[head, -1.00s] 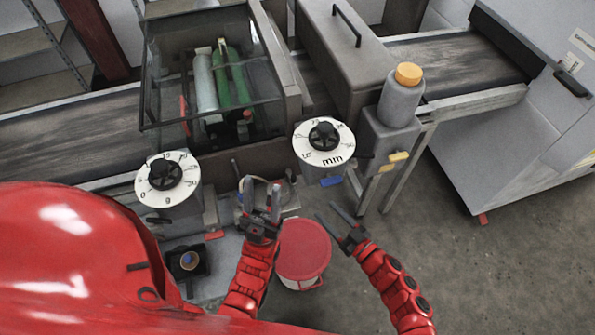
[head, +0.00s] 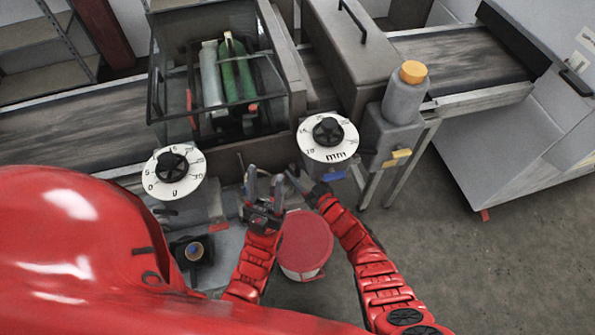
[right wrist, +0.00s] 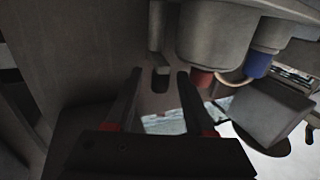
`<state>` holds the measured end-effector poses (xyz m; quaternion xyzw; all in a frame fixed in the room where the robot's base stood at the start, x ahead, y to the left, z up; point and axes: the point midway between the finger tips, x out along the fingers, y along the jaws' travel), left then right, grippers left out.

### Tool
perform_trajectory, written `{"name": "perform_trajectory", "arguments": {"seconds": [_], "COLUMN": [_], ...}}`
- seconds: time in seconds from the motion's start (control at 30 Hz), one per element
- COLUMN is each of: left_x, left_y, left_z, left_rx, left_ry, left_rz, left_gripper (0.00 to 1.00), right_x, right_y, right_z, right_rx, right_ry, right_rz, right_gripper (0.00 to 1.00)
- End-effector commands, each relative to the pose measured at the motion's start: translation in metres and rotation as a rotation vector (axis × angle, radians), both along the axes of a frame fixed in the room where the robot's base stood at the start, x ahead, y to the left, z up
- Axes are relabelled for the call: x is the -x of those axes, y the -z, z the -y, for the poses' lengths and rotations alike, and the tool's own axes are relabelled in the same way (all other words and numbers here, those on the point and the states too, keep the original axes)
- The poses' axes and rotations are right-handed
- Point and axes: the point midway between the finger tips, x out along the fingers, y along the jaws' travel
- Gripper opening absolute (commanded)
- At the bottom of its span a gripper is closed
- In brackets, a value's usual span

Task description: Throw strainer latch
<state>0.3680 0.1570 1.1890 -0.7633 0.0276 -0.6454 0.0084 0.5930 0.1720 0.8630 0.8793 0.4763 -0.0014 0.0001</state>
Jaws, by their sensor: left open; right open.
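I cannot surely pick out the strainer latch. In the right wrist view a short grey bar (right wrist: 157,25) hangs on a grey panel, above a dark rounded slot (right wrist: 160,80). My right gripper (right wrist: 156,75) is open and empty, with its fingers pointing at that slot, one on each side. In the head view my right gripper (head: 298,178) is beneath the mm dial (head: 328,138), close beside my left gripper. My left gripper (head: 265,183) is open, fingers up, in front of the machine's lower front. The strainer itself is not clearly visible.
A red-lidded bucket (head: 305,243) stands on the floor below the grippers. A second dial (head: 173,172) is at the left. A grey bottle (head: 404,98) stands at the right.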

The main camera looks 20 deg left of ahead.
Motion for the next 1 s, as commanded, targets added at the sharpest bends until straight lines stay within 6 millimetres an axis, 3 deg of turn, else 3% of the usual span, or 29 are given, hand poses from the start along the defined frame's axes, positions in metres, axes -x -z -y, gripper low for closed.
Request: {"name": "perform_trajectory", "arguments": {"seconds": [0.37, 0.67, 1.0], "left_x": [0.0000, 0.0001, 0.0000], "left_y": [0.0004, 0.0004, 0.0014], "left_z": [0.0000, 0.0000, 0.0000], "left_rx": [0.000, 0.000, 0.000], "left_ry": [0.000, 0.000, 0.000], "left_rz": [0.000, 0.000, 0.000], "left_gripper": [0.50, 0.50, 0.50], "right_x": [-0.0023, -0.0024, -0.0004], "right_y": [-0.0015, -0.0015, 0.0002], "right_z": [-0.0034, -0.0032, -0.0045], "right_rx": [-0.001, -0.001, -0.001], "right_ry": [0.000, 0.000, 0.017], "right_rz": [0.002, 0.002, 0.004], "right_gripper": [0.53, 0.00, 0.00]}}
